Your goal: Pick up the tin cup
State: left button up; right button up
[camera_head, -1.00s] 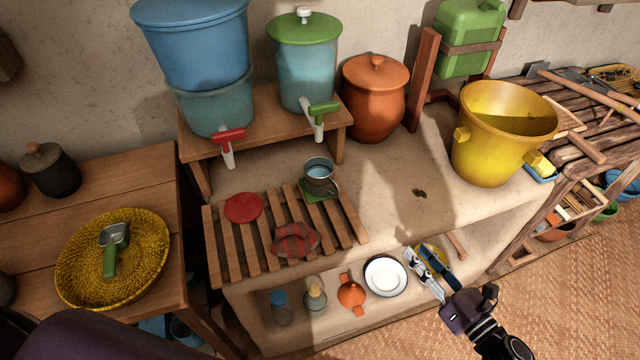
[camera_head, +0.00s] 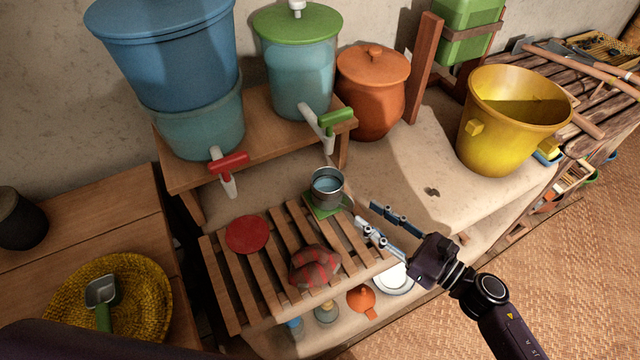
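The tin cup (camera_head: 327,187) is upright, grey metal with bluish liquid inside. It stands on a green square coaster (camera_head: 318,212) at the back right of the wooden slatted rack, under the green-lidded dispenser's tap. Its handle is on the right side, toward my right gripper. My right gripper (camera_head: 365,213) reaches in from the lower right. Its two fingers are apart with nothing between them, and the tips are just right of the cup's handle. I cannot tell whether they touch it. My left gripper is out of view.
The slatted rack (camera_head: 262,275) also holds a red disc (camera_head: 247,235) and a red patterned cloth (camera_head: 315,266). The green tap (camera_head: 336,117) hangs behind the cup. A yellow bucket (camera_head: 495,145) stands to the right. The clay counter between bucket and cup is mostly clear.

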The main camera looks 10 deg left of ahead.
aim_at(353, 203)
jog(key=shift+w+a+r, duration=0.15)
jog(key=shift+w+a, duration=0.15)
jog(key=shift+a, duration=0.1)
jog(key=shift+p+x, duration=0.6)
jog(key=shift+x, duration=0.3)
jog(key=x, duration=0.2)
jog(key=shift+w+a+p, duration=0.2)
jog(key=shift+w+p, duration=0.05)
jog(key=shift+p, duration=0.1)
jog(key=shift+w+a, duration=0.2)
jog(key=shift+a, duration=0.15)
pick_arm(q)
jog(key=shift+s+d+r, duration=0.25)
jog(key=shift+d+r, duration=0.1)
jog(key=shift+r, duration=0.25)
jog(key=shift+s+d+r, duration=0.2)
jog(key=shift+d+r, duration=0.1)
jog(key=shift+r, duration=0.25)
pick_arm(e)
jog(key=shift+f, duration=0.2)
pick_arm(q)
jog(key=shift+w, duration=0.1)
pick_arm(e)
grip_shut()
